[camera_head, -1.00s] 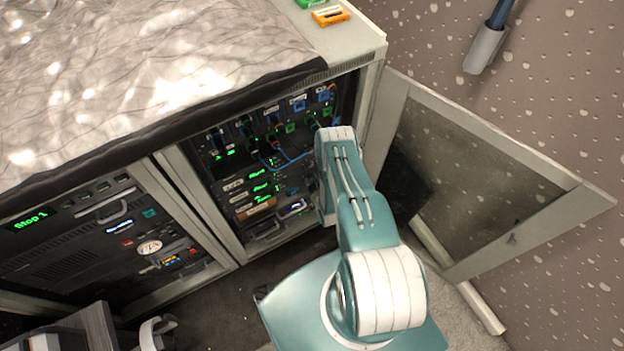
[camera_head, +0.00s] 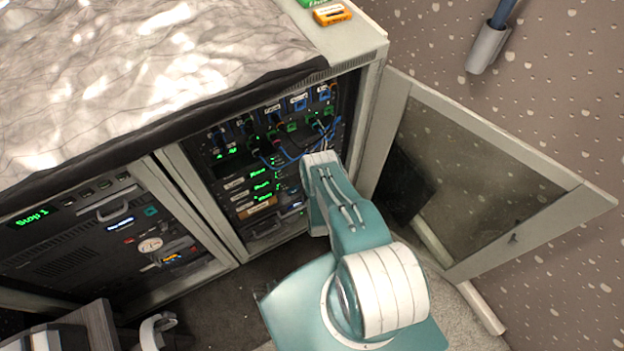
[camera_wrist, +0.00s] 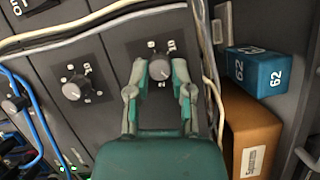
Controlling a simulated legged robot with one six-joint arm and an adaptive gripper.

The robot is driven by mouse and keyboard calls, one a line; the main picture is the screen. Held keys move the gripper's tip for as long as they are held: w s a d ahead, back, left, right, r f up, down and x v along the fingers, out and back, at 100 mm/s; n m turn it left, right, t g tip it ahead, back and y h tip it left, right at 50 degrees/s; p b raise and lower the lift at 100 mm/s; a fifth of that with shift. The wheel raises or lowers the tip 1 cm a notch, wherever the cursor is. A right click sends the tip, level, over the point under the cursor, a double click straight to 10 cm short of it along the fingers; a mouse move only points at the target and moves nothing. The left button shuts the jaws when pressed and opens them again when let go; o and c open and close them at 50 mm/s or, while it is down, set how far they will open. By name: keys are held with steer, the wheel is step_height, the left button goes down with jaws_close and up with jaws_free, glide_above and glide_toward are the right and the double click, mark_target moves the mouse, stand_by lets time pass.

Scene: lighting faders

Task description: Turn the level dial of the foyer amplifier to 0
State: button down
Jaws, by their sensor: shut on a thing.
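In the wrist view my gripper (camera_wrist: 160,66) is shut on a round grey dial (camera_wrist: 161,73) on a dark panel, one finger on each side of it. Small white scale marks show around the dial; its exact setting is too small to read. A second, similar dial (camera_wrist: 72,91) is to the left, and a third (camera_wrist: 13,104) sits at the left edge. I cannot read which amplifier the held dial belongs to. In the head view my arm reaches into the open rack cabinet (camera_head: 204,205), and the gripper is hidden there.
The cabinet's glazed door (camera_head: 480,175) stands open at right. In the wrist view a blue box (camera_wrist: 258,72) marked 62 and an orange-brown box (camera_wrist: 255,132) stand right of my gripper. Pale cables (camera_wrist: 90,20) and blue cables (camera_wrist: 38,120) run close by.

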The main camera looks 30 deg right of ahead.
steer(key=shift+a+f+n+t, duration=0.2)
steer(key=shift+n+t, duration=0.1)
steer(key=shift+n, duration=0.8)
steer(key=c, duration=0.5)
jaws_free()
steer(key=shift+r, duration=0.1)
